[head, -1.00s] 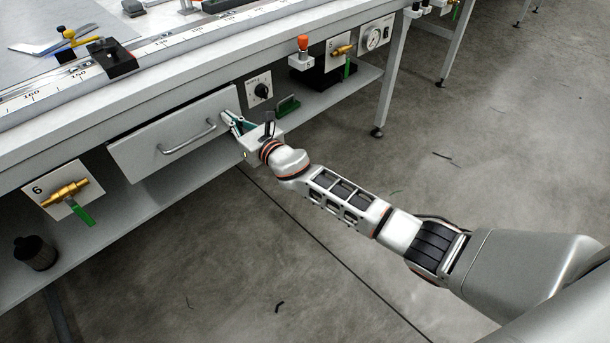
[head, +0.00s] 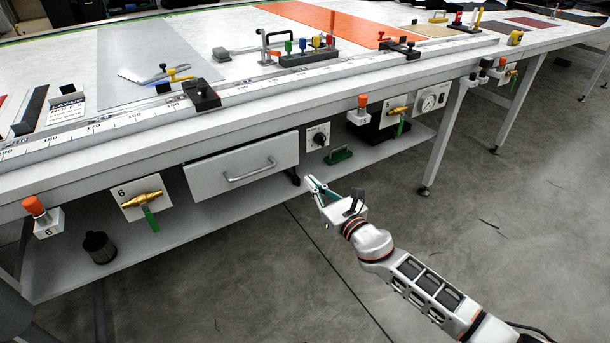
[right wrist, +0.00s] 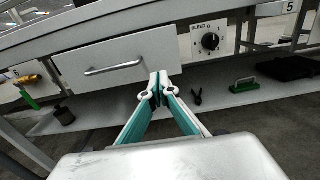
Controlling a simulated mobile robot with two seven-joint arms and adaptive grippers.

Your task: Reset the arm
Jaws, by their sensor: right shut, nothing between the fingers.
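My right gripper (head: 318,188) is in front of the bench, just right of and below the grey drawer (head: 235,166) with its bar handle (head: 250,171). In the right wrist view its two teal-lined fingers (right wrist: 159,82) come together at the tips with nothing between them. In that view the fingertips overlap the drawer's lower right corner, and the drawer handle (right wrist: 113,69) shows to the left, apart from them. The drawer front stands a little proud of the bench. My left gripper is not in view.
A black knob panel (head: 318,136) is right of the drawer. A brass valve with a green lever (head: 142,200) is at left. A dark canister (head: 99,247) and a green-handled item (head: 339,155) rest on the lower shelf (head: 190,228). The floor in front is clear.

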